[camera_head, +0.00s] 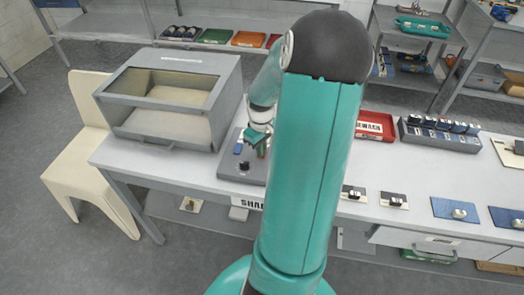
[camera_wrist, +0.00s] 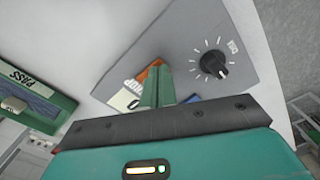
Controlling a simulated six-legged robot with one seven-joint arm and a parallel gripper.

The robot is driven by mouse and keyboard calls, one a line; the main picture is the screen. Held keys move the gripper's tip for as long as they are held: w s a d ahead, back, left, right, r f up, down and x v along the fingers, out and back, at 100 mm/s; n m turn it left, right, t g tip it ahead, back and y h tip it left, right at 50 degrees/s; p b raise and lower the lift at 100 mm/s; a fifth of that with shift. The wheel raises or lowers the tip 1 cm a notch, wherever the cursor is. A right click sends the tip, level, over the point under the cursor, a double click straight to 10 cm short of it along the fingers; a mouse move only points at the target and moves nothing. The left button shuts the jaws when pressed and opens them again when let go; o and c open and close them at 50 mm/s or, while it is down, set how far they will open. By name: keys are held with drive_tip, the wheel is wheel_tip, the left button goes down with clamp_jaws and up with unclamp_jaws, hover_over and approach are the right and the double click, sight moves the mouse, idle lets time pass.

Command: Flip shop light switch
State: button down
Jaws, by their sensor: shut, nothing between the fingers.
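A grey control panel (camera_head: 232,170) lies on the table just right of the grey box. In the wrist view the panel (camera_wrist: 180,45) carries a black dial (camera_wrist: 214,65) with white tick marks, a partly covered label that seems to read "SHOP" (camera_wrist: 123,100), an orange piece (camera_wrist: 150,70) and a blue piece. My gripper (camera_head: 257,143) is over this panel. In the wrist view my green fingers (camera_wrist: 154,85) are together and overlap the orange piece and label. I cannot tell whether they touch. No switch lever is clearly visible; the fingers hide part of this area.
A grey box with a window (camera_head: 165,125) stands left of the panel, with a cream chair (camera_head: 85,150) beyond the table's left end. A red tray (camera_head: 375,127) and a grey rack (camera_head: 440,138) stand to the right. My arm blocks the table's middle in the head view.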

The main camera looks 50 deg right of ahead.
drive_tip(key=shift+f, duration=0.15)
drive_tip(key=shift+r, duration=3.5)
